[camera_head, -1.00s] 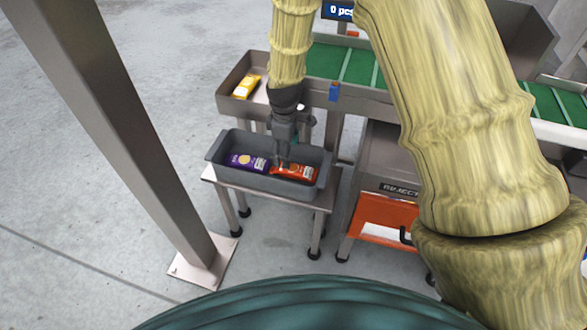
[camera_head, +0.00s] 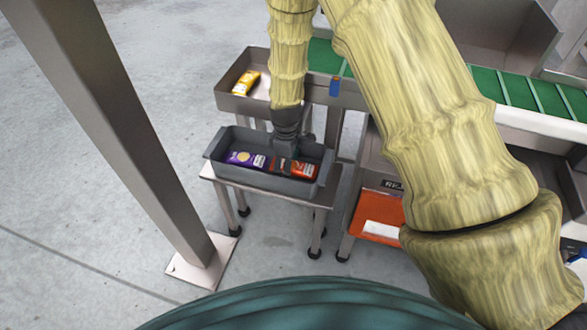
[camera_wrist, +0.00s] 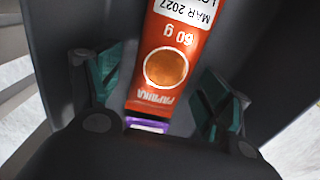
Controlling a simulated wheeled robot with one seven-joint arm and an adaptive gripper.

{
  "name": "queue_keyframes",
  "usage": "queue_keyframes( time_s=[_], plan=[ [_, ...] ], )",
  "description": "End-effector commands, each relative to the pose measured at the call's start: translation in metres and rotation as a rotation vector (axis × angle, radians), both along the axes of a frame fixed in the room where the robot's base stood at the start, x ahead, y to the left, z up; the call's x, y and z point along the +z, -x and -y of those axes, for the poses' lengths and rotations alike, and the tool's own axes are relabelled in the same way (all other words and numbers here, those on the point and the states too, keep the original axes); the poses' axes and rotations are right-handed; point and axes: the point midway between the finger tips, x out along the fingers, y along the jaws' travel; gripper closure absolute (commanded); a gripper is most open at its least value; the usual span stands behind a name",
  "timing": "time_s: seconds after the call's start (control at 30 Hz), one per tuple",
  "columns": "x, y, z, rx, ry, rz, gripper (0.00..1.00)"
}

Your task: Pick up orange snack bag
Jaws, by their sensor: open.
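The orange snack bag (camera_head: 303,170) lies in a grey bin next to a purple bag (camera_head: 245,160). In the wrist view the orange bag (camera_wrist: 168,62) has a white label and an orange circle, and it lies between my two teal-padded fingers. My gripper (camera_head: 283,165) is down inside the bin over the orange bag, and part of the bag is hidden behind it. In the wrist view my gripper (camera_wrist: 160,90) is open, with visible gaps between the fingers and the bag's sides. A bit of the purple bag (camera_wrist: 148,125) shows past the orange one.
The grey bin (camera_head: 222,176) stands on a small metal table (camera_head: 262,196); its walls surround my gripper closely. A tray (camera_head: 232,103) with a yellow bag (camera_head: 246,82) sits behind. A green conveyor (camera_head: 485,82) and orange reject box (camera_head: 378,216) are right. A post (camera_head: 120,130) stands left.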

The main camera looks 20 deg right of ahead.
Motion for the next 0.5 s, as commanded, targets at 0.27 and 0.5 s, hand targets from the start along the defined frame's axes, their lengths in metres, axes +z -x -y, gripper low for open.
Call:
queue_keyframes(
  time_s=[0.27, 0.5],
  plan=[
    [0.0003, 0.0003, -0.0002, 0.0, 0.0, 0.0, 0.62],
    [0.0004, 0.0002, -0.0002, 0.0, 0.0, 0.0, 0.71]
  ],
)
